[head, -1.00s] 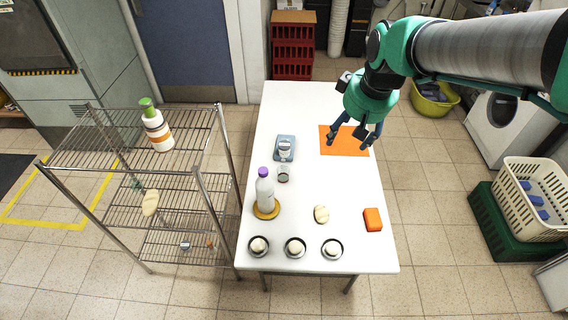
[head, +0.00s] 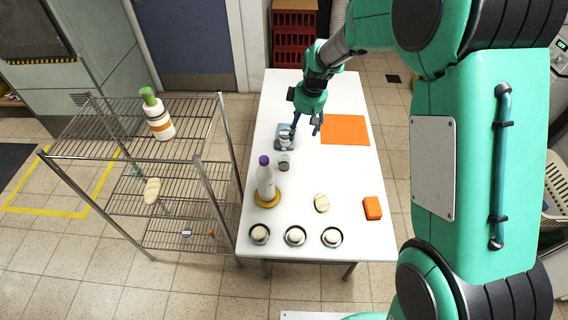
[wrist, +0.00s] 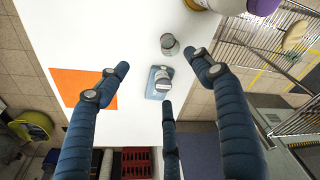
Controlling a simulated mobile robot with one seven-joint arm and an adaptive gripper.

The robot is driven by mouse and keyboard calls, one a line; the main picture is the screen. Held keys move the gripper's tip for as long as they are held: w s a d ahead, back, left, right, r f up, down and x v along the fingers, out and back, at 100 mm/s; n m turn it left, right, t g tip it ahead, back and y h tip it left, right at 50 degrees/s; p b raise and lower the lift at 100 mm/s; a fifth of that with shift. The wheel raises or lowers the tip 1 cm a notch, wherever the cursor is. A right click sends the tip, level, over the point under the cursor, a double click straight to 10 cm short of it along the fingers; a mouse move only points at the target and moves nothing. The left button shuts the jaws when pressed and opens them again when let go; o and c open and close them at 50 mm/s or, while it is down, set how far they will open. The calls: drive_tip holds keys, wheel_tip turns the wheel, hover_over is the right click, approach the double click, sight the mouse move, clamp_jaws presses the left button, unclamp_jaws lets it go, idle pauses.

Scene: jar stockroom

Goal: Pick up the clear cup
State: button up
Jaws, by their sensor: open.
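The clear cup (head: 284,162) stands on the white table (head: 345,175), just in front of the blue scale and behind the bottle. It looks small, greyish and see-through, and it also shows in the wrist view (wrist: 169,45) near the right fingertip. My gripper (head: 305,128) is open and empty, above the table beside the scale, behind and to the right of the cup. In the wrist view my gripper (wrist: 157,66) has its fingers spread wide, with the cup apart from them.
A small jar (head: 285,141) sits on the blue scale (head: 278,133). Several bowls line the front edge. An orange mat (head: 345,130) lies flat at right. A wire shelf (head: 150,155) stands left of the table.

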drive_tip(key=w+a+f+n, duration=0.1)
drive_tip(key=a+f, duration=0.1)
drive_tip(key=f, duration=0.3)
drive_tip(key=w+a+f, duration=0.2)
drive_tip(key=f, duration=0.3)
drive_tip(key=shift+w+f+n+g, duration=0.25)
drive_tip(key=shift+f+n+g, duration=0.15)
drive_tip(key=shift+a, duration=0.1)
drive_tip(key=b, duration=0.1)
approach(284, 161)
drive_tip(key=shift+s+a+f, duration=0.15)
drive_tip(key=shift+s+f, duration=0.75)
drive_tip(key=shift+f, duration=0.15)
drive_tip(key=shift+w+a+f+b, duration=0.15)
drive_tip(key=shift+f+b, duration=0.1)
drive_tip(key=shift+f, duration=0.55)
drive_tip(key=shift+s+a+f+b, duration=0.1)
drive_tip(key=shift+a+f+b, duration=0.15)
drive_tip(key=shift+f, duration=0.6)
drive_tip(key=shift+w+a+f+b, duration=0.1)
drive_tip(key=shift+f+b, duration=0.15)
drive_tip(key=shift+f, duration=0.55)
drive_tip(key=c, duration=1)
